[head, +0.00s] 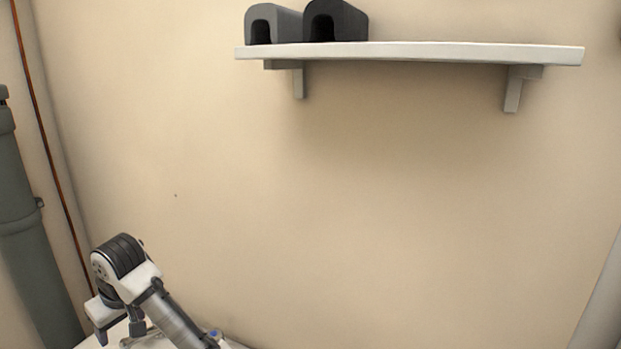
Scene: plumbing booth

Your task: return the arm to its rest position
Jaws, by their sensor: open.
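My arm rises from the bottom edge at the lower left of the head view, with a grey link, a white elbow and a black ribbed joint. My gripper (106,326) hangs below that joint, pointing down over a white surface (92,342). It is open, and I see nothing held in it. One dark fingertip shows at its left. The other finger is hard to make out against the metal fitting behind it.
A metal fitting (150,336) and a small blue-topped part (215,333) sit beside my arm. A white wall shelf (430,53) holds a grey block (277,22) and a black block (340,20). A thick grey pipe (30,255) and a thin copper pipe (45,130) stand left. The wall's middle is bare.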

